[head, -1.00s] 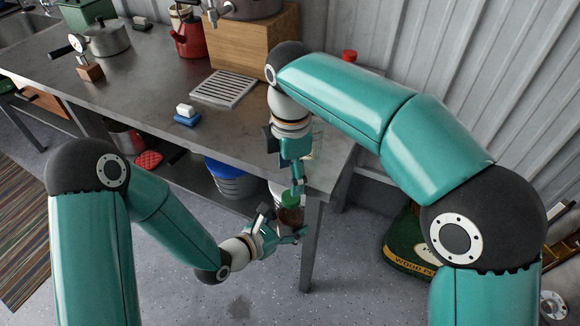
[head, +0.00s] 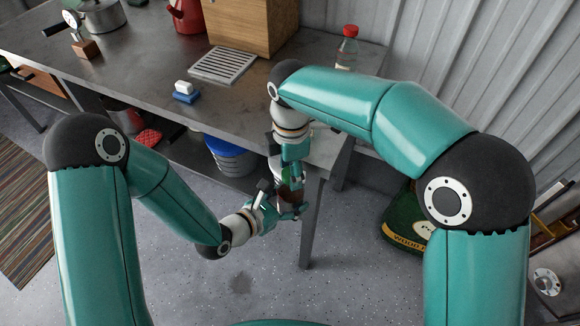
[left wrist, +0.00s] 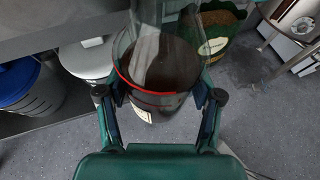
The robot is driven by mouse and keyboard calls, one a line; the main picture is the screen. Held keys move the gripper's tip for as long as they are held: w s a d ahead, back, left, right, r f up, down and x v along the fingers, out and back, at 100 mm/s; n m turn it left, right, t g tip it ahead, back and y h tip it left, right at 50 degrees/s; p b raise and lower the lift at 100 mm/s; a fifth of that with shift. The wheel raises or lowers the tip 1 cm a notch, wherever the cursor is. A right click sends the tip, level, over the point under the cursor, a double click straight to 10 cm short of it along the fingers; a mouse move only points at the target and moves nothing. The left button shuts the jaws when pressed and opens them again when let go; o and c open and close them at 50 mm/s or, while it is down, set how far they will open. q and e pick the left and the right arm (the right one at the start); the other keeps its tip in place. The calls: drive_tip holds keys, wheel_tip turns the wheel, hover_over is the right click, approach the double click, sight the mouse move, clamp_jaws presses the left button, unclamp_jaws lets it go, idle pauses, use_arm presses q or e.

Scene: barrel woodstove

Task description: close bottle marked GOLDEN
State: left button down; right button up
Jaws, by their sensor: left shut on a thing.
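A clear bottle with dark brown contents (head: 289,196) stands low beside the bench's front corner, roughly upright. It also shows in the left wrist view (left wrist: 165,62), with a red ring and part of a pale label; I cannot read the label. My left gripper (head: 284,208) is shut around the bottle's side, with one finger on each side in the left wrist view (left wrist: 161,97). My right gripper (head: 291,172) points down right at the bottle's top and hides most of it. Whether its fingers are shut there is not clear.
The metal bench (head: 130,75) lies behind, its leg (head: 312,225) close to the bottle. On it are a red-capped bottle (head: 347,50), a drain tray (head: 224,66) and a blue-and-white sponge (head: 185,92). The front floor is clear.

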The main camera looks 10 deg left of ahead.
clamp_jaws()
drive_tip(key=m, duration=0.4)
drive_tip(key=shift+m, duration=0.4)
drive_tip(key=m, duration=0.4)
drive_tip(key=shift+w, duration=0.1)
drive_tip(key=m, duration=0.7)
drive_tip(key=shift+a, duration=0.1)
drive_tip(key=m, duration=0.4)
drive_tip(key=shift+m, duration=0.3)
drive_tip(key=m, duration=0.3)
drive_tip(key=shift+o, duration=2.2)
unclamp_jaws()
